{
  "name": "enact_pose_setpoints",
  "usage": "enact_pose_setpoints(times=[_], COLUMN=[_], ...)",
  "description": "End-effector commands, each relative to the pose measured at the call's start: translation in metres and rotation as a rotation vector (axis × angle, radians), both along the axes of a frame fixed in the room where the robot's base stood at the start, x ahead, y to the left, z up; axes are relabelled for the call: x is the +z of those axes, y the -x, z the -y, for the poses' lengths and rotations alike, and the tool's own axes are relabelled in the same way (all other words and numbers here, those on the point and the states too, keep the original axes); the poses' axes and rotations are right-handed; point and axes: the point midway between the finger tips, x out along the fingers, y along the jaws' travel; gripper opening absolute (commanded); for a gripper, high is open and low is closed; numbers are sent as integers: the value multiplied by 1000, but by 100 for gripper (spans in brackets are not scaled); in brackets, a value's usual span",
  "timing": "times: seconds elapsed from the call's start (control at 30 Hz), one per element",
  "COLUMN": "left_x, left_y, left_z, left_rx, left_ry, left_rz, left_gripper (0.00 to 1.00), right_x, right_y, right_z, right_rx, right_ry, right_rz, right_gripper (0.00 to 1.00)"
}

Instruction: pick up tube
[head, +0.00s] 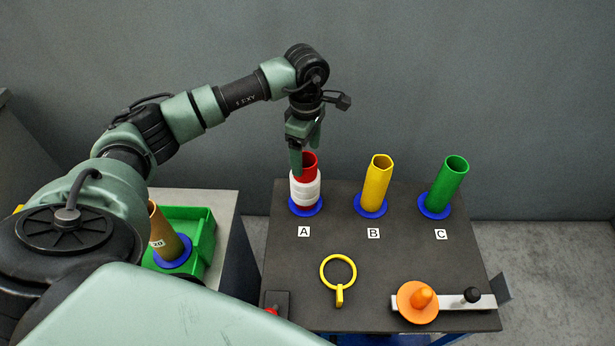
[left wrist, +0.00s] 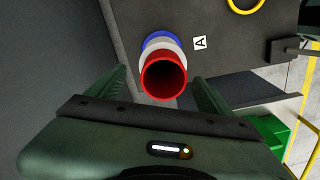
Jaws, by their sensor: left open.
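A red tube (head: 310,162) with white yarn (head: 304,190) around it stands upright on a blue base at label A on the dark table. A yellow tube (head: 377,184) stands at B and a green tube (head: 446,184) at C, each on a blue base. My left gripper (head: 304,160) is open and points down just above the red tube's top. In the left wrist view the red tube (left wrist: 164,78) shows its open end between and a little beyond the fingers, with nothing gripped. My right gripper is not in view.
A yellow ring (head: 338,272) and an orange knob piece (head: 418,301) are on the front of the dark table (head: 300,258). A green bin (head: 203,240) with a brown tube (head: 165,235) stands at left. A grey wall is behind.

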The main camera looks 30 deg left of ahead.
Motion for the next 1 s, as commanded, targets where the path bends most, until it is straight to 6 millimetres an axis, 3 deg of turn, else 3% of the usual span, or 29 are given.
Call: enact_pose_setpoints(times=[0.17,0.4,0.67,0.97,1.0], left_x=[-22,-53,-56,-56,-56], left_y=[4,5,4,4,4], left_z=[0,0,0,0,0], left_rx=[0,0,-1,0,0], left_ry=[1,1,1,1,1], left_rz=[-4,-2,1,0,1], left_gripper=[81,81,81,0,0], right_x=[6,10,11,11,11], right_y=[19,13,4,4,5], right_z=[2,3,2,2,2], right_rx=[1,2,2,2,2], right_ry=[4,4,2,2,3], right_rz=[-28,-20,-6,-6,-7], right_gripper=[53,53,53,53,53])
